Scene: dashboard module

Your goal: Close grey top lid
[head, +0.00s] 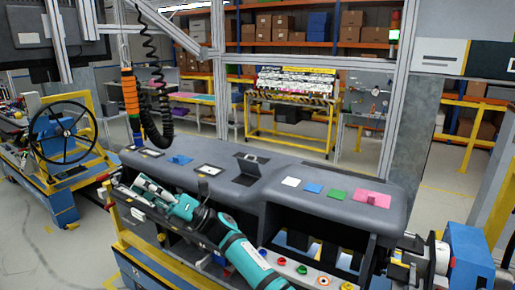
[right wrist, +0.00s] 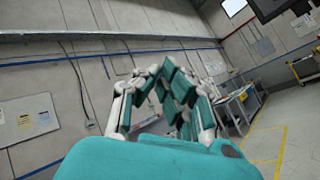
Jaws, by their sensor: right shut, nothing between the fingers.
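A grey dashboard (head: 225,185) runs across the middle of the head view. On its top near the centre, a small grey lid (head: 252,158) stands raised behind a dark recessed patch (head: 246,180). My right gripper (head: 140,190) is at the front left of the dashboard, well to the left of the raised lid and apart from it. It is shut and empty. In the right wrist view its fingers (right wrist: 165,80) point up against a grey wall, and the lid does not show there. My left gripper is not in view.
Blue (head: 180,159), white (head: 291,182), green (head: 337,194) and pink (head: 372,199) pieces sit on the dashboard top. Coloured buttons (head: 301,269) are below its front. A black coiled hose (head: 155,80) hangs behind its left end. A steering wheel (head: 65,132) stands far left.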

